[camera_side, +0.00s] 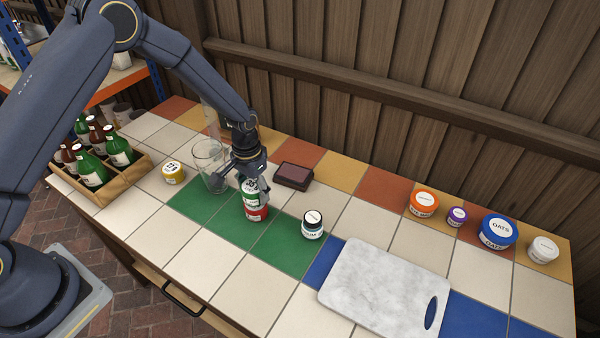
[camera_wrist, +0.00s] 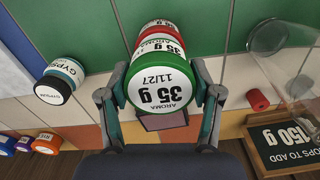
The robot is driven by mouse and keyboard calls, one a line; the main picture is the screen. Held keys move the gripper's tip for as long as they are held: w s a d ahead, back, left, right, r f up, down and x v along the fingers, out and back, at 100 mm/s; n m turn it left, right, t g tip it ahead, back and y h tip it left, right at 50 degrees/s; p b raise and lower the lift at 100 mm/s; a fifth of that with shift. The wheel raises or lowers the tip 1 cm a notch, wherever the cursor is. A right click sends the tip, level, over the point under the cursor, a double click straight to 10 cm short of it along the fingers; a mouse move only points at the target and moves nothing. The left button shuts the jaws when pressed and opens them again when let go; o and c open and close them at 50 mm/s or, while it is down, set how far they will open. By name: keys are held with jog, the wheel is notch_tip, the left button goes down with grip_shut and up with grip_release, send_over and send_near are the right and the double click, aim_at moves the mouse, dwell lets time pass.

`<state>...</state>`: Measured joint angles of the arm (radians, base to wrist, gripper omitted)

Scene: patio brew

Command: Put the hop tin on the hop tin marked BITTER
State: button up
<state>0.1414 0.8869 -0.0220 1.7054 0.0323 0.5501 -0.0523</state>
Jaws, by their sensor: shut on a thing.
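My gripper (camera_side: 252,183) is shut on a green hop tin (camera_side: 249,193), whose lid reads 35 g, 11/27 and AROMA in the wrist view (camera_wrist: 160,85). A red tin (camera_side: 258,213) stands upright on the green tiles directly below the held tin. The held tin appears upright and very close to or touching the red tin's top; I cannot tell which. In the wrist view the red tin (camera_wrist: 152,28) is mostly hidden behind the green one, and I cannot read BITTER on it.
A glass jug (camera_side: 207,158) stands close left of my gripper. A brown box (camera_side: 293,176) and a gypsum jar (camera_side: 313,226) are to the right. A chalkboard (camera_wrist: 283,143) shows in the wrist view.

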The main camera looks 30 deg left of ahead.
jog(key=shift+f, duration=0.75)
jog(key=shift+f, duration=0.2)
jog(key=o, duration=1.1)
jog(key=shift+r, duration=0.1)
